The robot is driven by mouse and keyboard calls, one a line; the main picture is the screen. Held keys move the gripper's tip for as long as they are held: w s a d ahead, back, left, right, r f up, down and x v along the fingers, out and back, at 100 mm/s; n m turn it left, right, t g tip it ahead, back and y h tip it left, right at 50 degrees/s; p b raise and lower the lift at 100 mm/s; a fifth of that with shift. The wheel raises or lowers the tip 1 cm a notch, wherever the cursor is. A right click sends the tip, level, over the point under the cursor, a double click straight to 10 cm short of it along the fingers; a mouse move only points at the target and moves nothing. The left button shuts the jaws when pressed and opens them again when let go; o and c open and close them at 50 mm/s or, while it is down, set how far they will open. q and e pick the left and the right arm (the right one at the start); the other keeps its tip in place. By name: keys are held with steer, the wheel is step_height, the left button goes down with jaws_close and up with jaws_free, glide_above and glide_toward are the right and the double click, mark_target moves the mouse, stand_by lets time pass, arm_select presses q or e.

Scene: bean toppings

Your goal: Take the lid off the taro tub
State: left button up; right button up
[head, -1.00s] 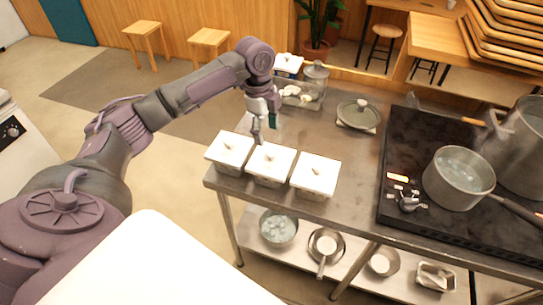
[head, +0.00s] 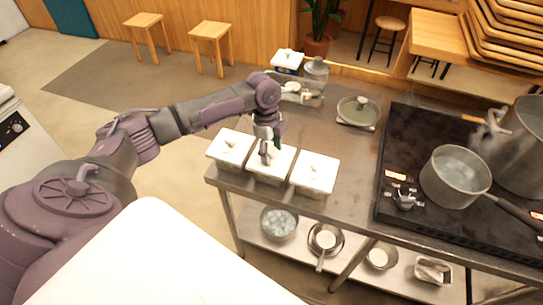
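Three tubs with white lids and small knobs stand in a row at the front left of the steel table: a left tub (head: 225,150), a middle tub (head: 284,160) and a right tub (head: 316,176). No label is readable, so I cannot tell which holds taro. All three lids are on. My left gripper (head: 266,156) points down at the middle tub's lid and hides its knob. Its fingers are too small to show whether they are open, shut or touching the knob. My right gripper is not in view.
Behind the tubs stand a clear container (head: 306,98), another white-lidded tub (head: 288,61) and a round lidded dish (head: 358,111). A black stove (head: 410,150) with a saucepan (head: 456,182) and a large pot (head: 520,150) fills the right. Bare table lies between.

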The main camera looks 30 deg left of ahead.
arm_select(q)
steer(key=c, duration=0.9)
steer(key=shift+r, duration=0.1)
steer(key=shift+c, duration=0.2)
